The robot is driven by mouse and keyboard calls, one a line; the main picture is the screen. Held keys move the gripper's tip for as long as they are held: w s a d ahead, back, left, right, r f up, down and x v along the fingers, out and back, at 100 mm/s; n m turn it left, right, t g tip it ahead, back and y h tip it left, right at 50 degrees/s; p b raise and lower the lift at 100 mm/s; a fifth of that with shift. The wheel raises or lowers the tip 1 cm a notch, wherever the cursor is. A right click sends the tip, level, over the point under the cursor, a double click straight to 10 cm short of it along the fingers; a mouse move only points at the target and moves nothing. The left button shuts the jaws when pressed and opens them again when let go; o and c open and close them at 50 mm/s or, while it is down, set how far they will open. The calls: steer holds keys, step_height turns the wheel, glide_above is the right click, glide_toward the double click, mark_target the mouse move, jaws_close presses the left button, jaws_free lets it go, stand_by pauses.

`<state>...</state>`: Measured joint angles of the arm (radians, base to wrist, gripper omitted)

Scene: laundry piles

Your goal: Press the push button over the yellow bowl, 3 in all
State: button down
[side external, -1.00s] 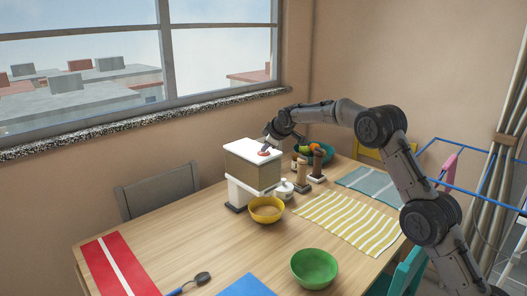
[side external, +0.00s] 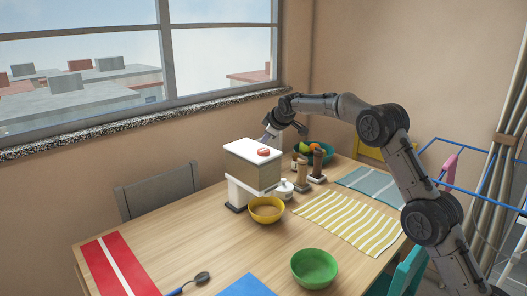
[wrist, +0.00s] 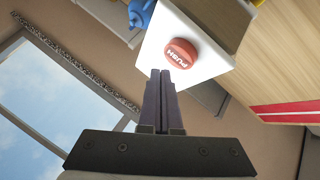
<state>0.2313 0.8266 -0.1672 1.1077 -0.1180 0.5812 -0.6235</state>
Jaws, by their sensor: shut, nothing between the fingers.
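The red push button (side external: 264,152) sits on the white top of a box-shaped dispenser (side external: 248,172). In the wrist view the button (wrist: 181,54) shows the word PUSH, just beyond my fingertips and slightly right of them. The yellow bowl (side external: 267,219) stands on the table at the dispenser's foot, with something tan inside. My gripper (side external: 264,139) is behind the dispenser top, apart from the button. In the wrist view its dark fingers (wrist: 160,74) are together with nothing between them.
A white bottle (side external: 284,190), two mills (side external: 302,174) and a teal bowl of fruit (side external: 328,152) stand right of the dispenser. A green bowl (side external: 314,269) and a striped yellow mat (side external: 345,220) lie nearer. The window wall is close behind.

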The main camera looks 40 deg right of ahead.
mark_target(266, 151)
steer(key=shift+r, duration=2.05)
stand_by(1.0)
step_height(266, 151, up, 4)
steer(key=shift+f, duration=0.1)
steer(key=shift+f, duration=0.1)
steer(key=shift+f, duration=4.25)
steer(key=shift+f, duration=0.15)
steer(key=shift+f, duration=0.3)
